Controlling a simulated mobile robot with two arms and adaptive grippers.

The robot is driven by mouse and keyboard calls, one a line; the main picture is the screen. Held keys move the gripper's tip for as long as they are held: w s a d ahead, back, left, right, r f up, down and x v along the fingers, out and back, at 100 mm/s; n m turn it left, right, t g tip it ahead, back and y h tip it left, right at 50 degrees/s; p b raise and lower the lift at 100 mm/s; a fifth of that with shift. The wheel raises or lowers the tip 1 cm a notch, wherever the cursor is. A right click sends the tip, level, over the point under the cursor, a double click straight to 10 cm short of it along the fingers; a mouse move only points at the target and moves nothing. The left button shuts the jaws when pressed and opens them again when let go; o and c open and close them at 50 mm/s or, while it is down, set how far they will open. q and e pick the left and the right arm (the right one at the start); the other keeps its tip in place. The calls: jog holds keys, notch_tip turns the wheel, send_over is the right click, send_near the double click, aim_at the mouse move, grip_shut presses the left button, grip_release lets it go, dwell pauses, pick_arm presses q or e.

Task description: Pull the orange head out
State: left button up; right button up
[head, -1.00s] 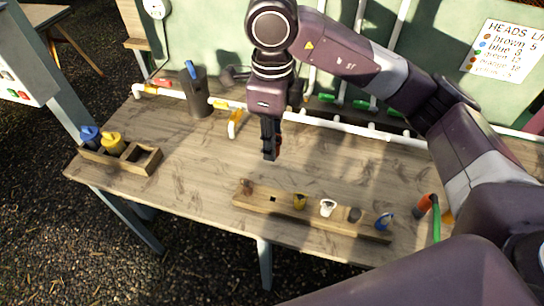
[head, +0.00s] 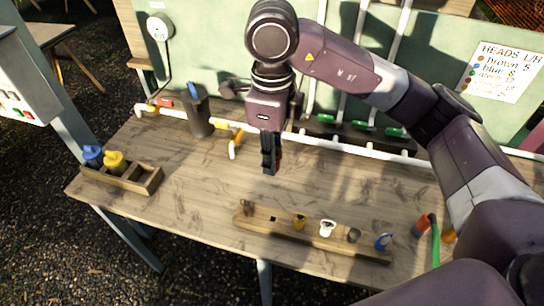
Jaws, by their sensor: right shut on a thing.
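My right gripper (head: 270,165) points down above the bench, a little behind the wooden rail (head: 323,240). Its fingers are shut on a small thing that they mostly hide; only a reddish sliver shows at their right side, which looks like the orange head. The rail has an empty square hole between a brown head at its left end and a yellow head (head: 299,221). My left gripper is not in view.
A wooden box (head: 147,183) with blue and yellow bottles stands at the left. A dark holder (head: 199,117) stands at the back left. White pipes run along the back. An orange and a green piece lie at the right. The middle of the bench is clear.

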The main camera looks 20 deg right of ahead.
jog(key=shift+r+p, duration=0.8)
jog(key=shift+r, duration=0.65)
jog(key=shift+f, duration=0.1)
